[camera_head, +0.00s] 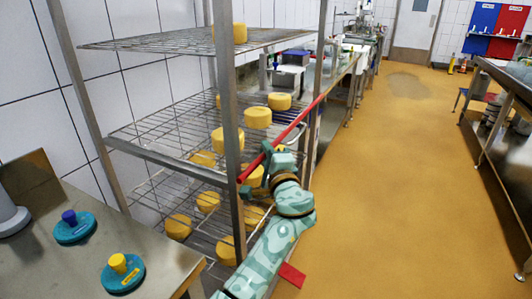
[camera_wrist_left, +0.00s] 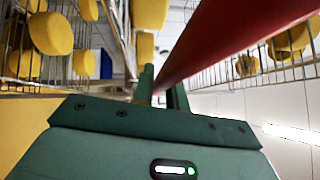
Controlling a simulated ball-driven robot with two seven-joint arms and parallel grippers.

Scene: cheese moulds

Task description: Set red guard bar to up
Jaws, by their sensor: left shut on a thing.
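The red guard bar (camera_head: 300,121) runs slantwise across the open side of the wire rack. Its near end is by the near post, and its far end rises to the right in the picture, past the far post. My left gripper (camera_head: 267,163) is at the bar's near part and shut on it. In the left wrist view, the bar (camera_wrist_left: 215,40) passes large from the upper right down to the fingers (camera_wrist_left: 162,88), which partly hide behind it. My right gripper is not in view.
The metal rack (camera_head: 175,160) holds several yellow cheeses (camera_head: 257,117) on its shelves, close beside my left gripper. A steel table (camera_head: 60,270) with blue-based moulds (camera_head: 122,275) stands at the lower left. The orange floor (camera_head: 400,180) to the right is open.

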